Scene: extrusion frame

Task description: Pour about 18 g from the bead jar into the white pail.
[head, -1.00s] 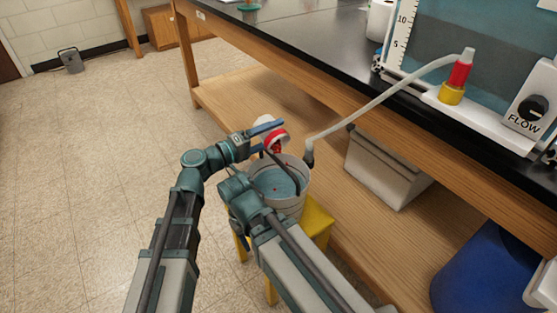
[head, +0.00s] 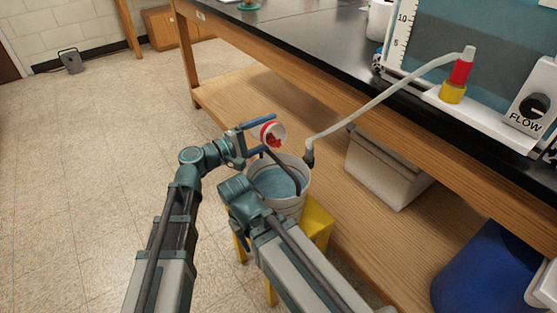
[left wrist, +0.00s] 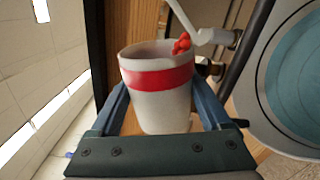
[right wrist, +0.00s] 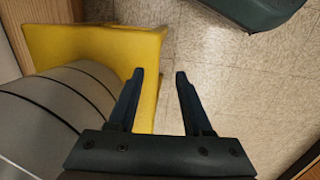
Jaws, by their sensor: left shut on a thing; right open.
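The bead jar (head: 268,131) is white with a red band, and red beads show inside its mouth. My left gripper (head: 264,136) is shut around it, above the far rim of the white pail. The jar is tilted, its mouth facing right in the head view. In the left wrist view the jar (left wrist: 158,103) sits between the fingers, with a few red beads (left wrist: 182,43) at its rim. The white pail (head: 290,206) has a blue-grey interior; no beads can be made out in it. My right gripper (right wrist: 160,76) is open and empty beside the pail's ribbed wall (right wrist: 55,115).
The pail stands on a yellow stool (head: 318,222). A grey bin (head: 385,170) and blue bin (head: 480,275) stand to the right.

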